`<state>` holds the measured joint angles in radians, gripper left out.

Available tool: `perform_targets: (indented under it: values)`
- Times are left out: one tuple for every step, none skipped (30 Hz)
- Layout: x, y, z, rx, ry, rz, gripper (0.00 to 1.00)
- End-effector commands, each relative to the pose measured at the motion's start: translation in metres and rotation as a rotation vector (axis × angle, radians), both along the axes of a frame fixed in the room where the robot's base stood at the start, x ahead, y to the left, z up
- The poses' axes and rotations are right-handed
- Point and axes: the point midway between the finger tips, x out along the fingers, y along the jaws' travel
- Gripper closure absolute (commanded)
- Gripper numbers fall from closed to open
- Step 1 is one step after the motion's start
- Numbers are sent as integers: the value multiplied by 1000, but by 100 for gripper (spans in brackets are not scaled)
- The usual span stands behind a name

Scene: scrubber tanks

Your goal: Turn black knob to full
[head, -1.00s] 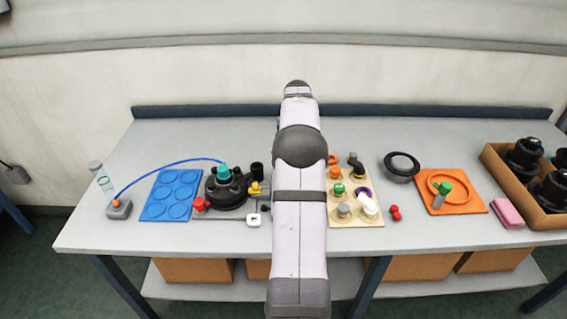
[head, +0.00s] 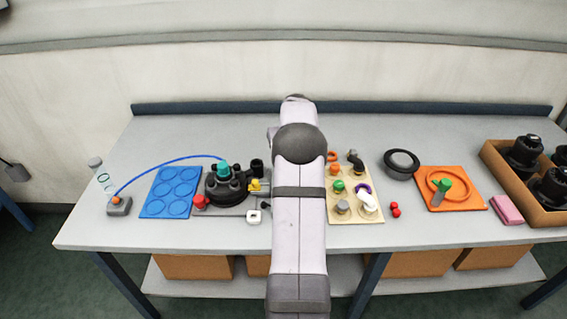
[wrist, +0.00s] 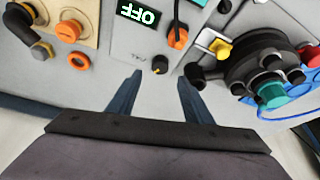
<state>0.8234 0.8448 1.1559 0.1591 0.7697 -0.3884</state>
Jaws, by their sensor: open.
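Small printed marks lie beside the knob. My gripper (wrist: 158,80) is open, its two dark blue fingers reaching toward the panel with the knob between and slightly beyond their tips. The fingers do not visibly touch it. In the head view my arm hides the knob and panel.
A black tank head (wrist: 265,65) with teal, red and yellow parts stands close right of the fingers. An orange ring (wrist: 79,61) and a beige fittings board (wrist: 92,12) are on the left. An orange-ended probe (wrist: 176,36) hangs beside the display.

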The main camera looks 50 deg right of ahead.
Motion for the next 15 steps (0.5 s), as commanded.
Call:
perform_targets:
  values:
    - [1,0,-3,2,2,0,54]
    - [2,-1,-5,3,2,-1,54]
    - [3,-1,-8,2,1,-1,54]
    - [5,-2,-11,2,1,-1,54]
    - [6,-3,-14,2,1,-1,54]
    - [7,-3,-19,4,2,0,54]
    - [8,-4,-22,3,2,-1,54]
    - [10,-5,-25,3,2,-1,54]
    - [11,-6,-30,2,1,-1,54]
    - [12,-7,-33,2,1,-1,54]
    - [13,-7,-36,3,2,-1,54]
    - [15,-8,-40,2,1,-1,54]
    - [16,-8,-43,2,1,-1,54]
    - [17,-9,-46,2,1,-1,54]
    - [18,-10,-49,2,0,-1,54]
